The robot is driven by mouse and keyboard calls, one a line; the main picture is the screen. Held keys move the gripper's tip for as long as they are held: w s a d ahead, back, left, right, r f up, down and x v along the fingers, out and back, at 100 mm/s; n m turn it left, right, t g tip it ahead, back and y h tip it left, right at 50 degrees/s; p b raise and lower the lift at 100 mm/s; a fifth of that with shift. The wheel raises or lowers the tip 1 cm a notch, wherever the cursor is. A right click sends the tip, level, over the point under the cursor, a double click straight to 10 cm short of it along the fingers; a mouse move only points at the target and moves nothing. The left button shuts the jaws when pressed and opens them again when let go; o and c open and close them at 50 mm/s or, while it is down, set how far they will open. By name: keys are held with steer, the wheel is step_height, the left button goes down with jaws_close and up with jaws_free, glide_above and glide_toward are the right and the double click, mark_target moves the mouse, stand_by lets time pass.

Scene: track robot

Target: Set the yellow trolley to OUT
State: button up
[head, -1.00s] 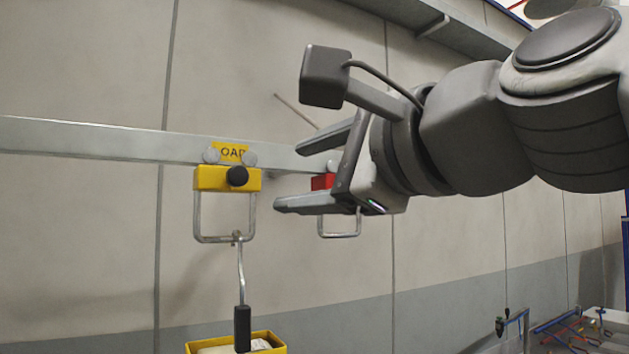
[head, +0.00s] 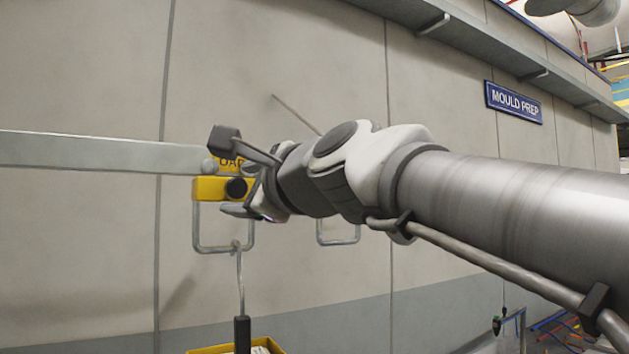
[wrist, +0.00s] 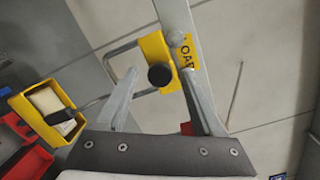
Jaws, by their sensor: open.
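The yellow trolley (head: 208,189) hangs on the grey rail (head: 100,152) and has a round black knob (head: 236,187) on its front. It also shows in the wrist view (wrist: 152,48), where the knob (wrist: 160,76) appears between my two fingers. My gripper (head: 241,192) is open and empty at the trolley's right side. Whether a finger touches the knob or trolley cannot be told. A yellow sign (head: 230,162) above the trolley is partly covered; in the wrist view the sign (wrist: 185,56) shows the letters "OAD". No OUT mark is visible.
A wire loop (head: 196,225) under the trolley carries a hook rod with a black grip (head: 242,332) over a yellow bin (head: 205,350). Another wire loop (head: 339,242) hangs behind my arm. Red bins (wrist: 28,160) lie lower left in the wrist view. A wall stands behind.

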steer(key=shift+x, duration=1.3)
jaws_close()
steer(key=shift+f, duration=0.1)
stand_by(0.4)
